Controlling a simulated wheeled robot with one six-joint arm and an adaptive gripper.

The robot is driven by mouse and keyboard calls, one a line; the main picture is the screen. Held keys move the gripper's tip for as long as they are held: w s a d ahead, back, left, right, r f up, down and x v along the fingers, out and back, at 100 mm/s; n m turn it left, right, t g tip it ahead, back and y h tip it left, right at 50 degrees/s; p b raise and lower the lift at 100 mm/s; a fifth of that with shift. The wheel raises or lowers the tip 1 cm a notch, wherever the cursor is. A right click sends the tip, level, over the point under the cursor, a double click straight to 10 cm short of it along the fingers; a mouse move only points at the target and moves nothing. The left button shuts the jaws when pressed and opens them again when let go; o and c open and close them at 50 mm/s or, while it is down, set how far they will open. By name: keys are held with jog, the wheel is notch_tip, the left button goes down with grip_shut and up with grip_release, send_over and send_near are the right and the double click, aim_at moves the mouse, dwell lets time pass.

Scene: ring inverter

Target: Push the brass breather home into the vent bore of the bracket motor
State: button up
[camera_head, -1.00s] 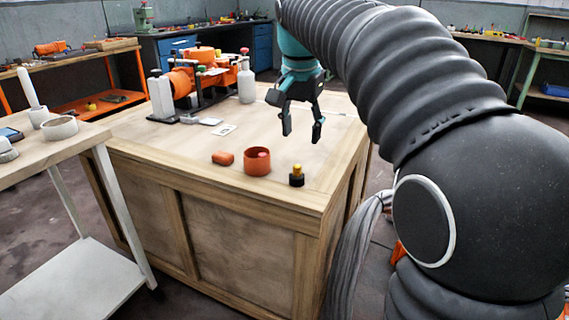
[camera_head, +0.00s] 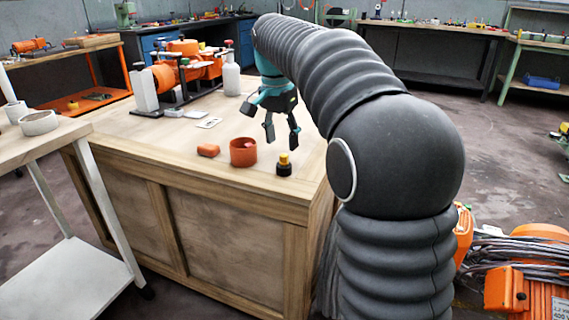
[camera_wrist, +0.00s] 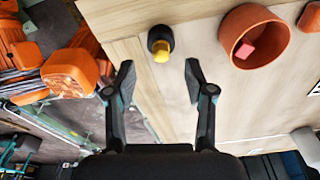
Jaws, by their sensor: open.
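A small brass-yellow piece with a black base, which looks like the breather (camera_head: 284,163), stands upright near the front right corner of the wooden bench. It also shows in the wrist view (camera_wrist: 160,46), beyond and roughly between my fingertips. My gripper (camera_head: 282,131) is open and empty above the bench, just behind and above the brass piece and apart from it. In the wrist view my gripper (camera_wrist: 160,72) has its two fingers spread wide. Orange motors (camera_head: 188,66) stand in a dark frame at the back of the bench; I cannot make out a vent bore.
An orange-red cup (camera_head: 243,153) with a reddish piece inside stands left of the brass piece, and an orange block (camera_head: 208,150) lies beside it. A pale side table (camera_head: 60,131) is at the left.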

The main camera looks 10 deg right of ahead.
aim_at(284, 155)
jog(key=shift+w+d+f+b, duration=0.1)
jog(key=shift+f+b, duration=0.05)
jog(key=shift+f, duration=0.75)
jog(key=shift+w+d+f+b, duration=0.1)
jog(key=shift+w+f+b, duration=0.05)
jog(key=shift+f, duration=0.7)
jog(key=shift+w+d+f+b, duration=0.1)
jog(key=shift+f+b, duration=0.05)
jog(key=shift+f, duration=0.75)
grip_shut()
